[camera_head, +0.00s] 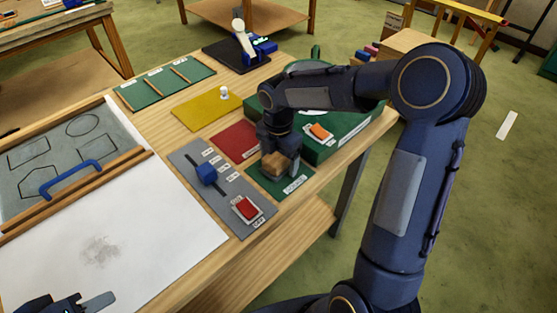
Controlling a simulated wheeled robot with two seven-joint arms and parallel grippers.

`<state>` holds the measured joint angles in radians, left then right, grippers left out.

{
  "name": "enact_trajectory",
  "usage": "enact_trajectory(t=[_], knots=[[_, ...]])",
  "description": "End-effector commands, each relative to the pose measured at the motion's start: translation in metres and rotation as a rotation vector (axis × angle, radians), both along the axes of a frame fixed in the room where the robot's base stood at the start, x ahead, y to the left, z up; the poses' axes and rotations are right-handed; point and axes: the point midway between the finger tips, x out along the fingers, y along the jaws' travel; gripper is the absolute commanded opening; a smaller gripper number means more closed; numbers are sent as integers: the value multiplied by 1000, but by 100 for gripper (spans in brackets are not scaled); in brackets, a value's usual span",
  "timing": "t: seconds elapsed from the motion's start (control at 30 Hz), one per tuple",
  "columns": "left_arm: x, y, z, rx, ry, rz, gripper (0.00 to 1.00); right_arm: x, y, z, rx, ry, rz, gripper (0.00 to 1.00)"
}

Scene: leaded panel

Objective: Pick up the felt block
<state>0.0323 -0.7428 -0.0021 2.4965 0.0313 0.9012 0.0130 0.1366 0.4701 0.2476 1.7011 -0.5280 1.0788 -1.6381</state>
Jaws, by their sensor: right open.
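A small tan-brown block (275,164), which looks like the felt block, sits on a small dark green mat (295,184) near the table's right edge. My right gripper (277,158) is open and points down over the block from above. Its fingers are low at the block and partly hide it. I cannot tell whether they touch it. My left gripper (85,302) shows only in part at the bottom left corner, over the white sheet, far from the block.
A grey panel with a blue knob (206,174) and a red switch (247,208) lies left of the mat. A red mat (235,140) and a large green case (345,140) with an orange switch are close behind. A white sheet (150,235) covers the front left.

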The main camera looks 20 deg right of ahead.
Motion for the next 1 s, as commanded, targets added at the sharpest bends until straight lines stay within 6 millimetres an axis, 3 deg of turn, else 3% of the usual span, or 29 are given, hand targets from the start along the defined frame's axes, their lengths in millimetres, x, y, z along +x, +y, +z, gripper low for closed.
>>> enact_trajectory(t=[0.1,0.47,0.77,1.0], knots=[[0,0,0,0,0,0,36,0,0,0,0,0,-1,77],[0,0,0,0,0,0,36,0,0,1,0,0,-1,30],[0,0,0,0,0,0,36,0,0,3,1,-2,-1,29],[0,0,0,0,0,0,36,1,0,26,0,-5,-2,29]])
